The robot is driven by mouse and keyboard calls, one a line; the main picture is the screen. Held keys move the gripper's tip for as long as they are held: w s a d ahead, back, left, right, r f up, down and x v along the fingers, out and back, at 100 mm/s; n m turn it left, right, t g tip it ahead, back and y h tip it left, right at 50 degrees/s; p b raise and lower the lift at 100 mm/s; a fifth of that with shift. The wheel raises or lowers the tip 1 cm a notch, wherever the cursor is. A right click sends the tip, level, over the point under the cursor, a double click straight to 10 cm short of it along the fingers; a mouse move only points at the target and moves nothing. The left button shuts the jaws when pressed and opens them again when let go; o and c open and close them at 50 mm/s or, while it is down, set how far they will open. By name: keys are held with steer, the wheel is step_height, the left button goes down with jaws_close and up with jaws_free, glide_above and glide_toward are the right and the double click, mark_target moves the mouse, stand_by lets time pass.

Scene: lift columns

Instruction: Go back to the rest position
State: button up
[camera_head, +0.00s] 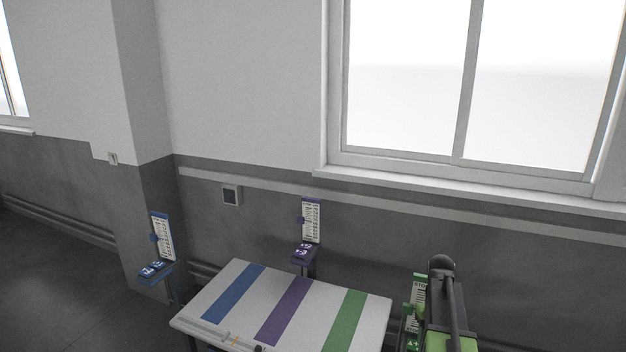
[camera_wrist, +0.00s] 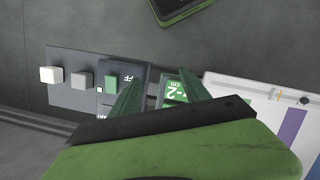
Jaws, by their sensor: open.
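My gripper (camera_wrist: 161,78) is open in the wrist view, its two green fingers apart with nothing held between them. Beyond and between the fingertips is a green button pad marked -2 cm (camera_wrist: 174,88). A dark panel (camera_wrist: 70,66) with a white, a grey and a green block lies left of the fingers. In the head view my black and green arm stands at the lower right, in front of the green lift column (camera_head: 418,288), hiding part of it. The fingertips cannot be made out in the head view.
A white table (camera_head: 258,297) with blue, purple and green stripes stands at bottom centre, left of my arm. A blue lift column (camera_head: 163,240) stands at its left and a purple one (camera_head: 311,222) behind it. A wall with a window is behind; open floor (camera_head: 50,275) lies left.

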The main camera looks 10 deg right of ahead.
steer(key=w+a+n+t, duration=0.1)
steer(key=a, duration=1.6)
steer(key=w+a+f+n+t, duration=0.1)
steer(key=a, duration=1.5)
steer(key=shift+w+a+n+t+h, duration=0.3)
steer(key=shift+a+n+t+h, duration=0.1)
